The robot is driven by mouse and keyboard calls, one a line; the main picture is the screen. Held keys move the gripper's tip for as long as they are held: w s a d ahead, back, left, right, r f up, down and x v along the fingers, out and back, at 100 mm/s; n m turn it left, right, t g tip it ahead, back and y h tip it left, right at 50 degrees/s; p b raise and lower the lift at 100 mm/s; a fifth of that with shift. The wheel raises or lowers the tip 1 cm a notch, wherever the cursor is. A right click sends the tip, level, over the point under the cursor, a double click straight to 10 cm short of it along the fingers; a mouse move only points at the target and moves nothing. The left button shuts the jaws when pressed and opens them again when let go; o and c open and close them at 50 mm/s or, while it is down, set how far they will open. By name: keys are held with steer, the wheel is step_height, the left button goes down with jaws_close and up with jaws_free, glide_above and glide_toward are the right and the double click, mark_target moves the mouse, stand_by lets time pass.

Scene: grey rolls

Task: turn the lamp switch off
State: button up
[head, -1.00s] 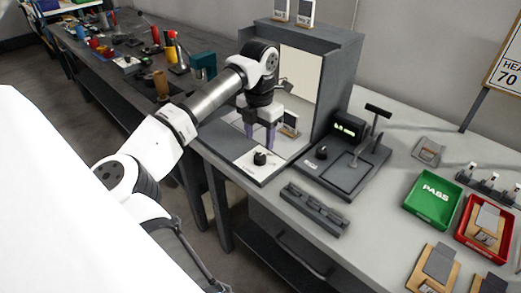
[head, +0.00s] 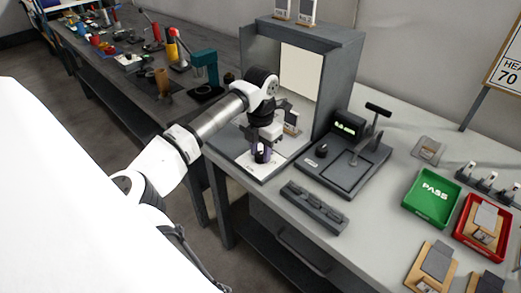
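The lamp switch looks like a small black knob (head: 260,158) on the white front plate (head: 246,163) of the grey light booth (head: 337,75). My gripper (head: 262,153) points down over the knob, with its dark purplish fingers at the knob's sides and hiding most of it. Whether the fingers touch the knob or are closed on it is too small to tell. A pale bright panel (head: 301,72) shows inside the booth.
A dark grey device (head: 345,165) with a display, a knob and a lever stands right of the booth. A slotted grey block (head: 314,207) lies in front. A green PASS tray (head: 432,198) and a red tray (head: 484,228) sit at the right.

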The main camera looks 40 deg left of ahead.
steer(key=shift+c, duration=1)
steer(key=shift+n, duration=0.3)
steer(key=n+b, duration=0.3)
steer(key=n, duration=0.1)
steer(key=shift+f+n+b, duration=0.15)
steer(key=shift+n+b, duration=0.15)
steer(key=n+b, duration=0.2)
steer(key=n, duration=0.2)
steer(key=shift+n+b, duration=0.6)
steer(key=shift+n, duration=0.7)
steer(key=shift+r, duration=0.2)
steer(key=o, duration=1)
steer(key=shift+c, duration=0.2)
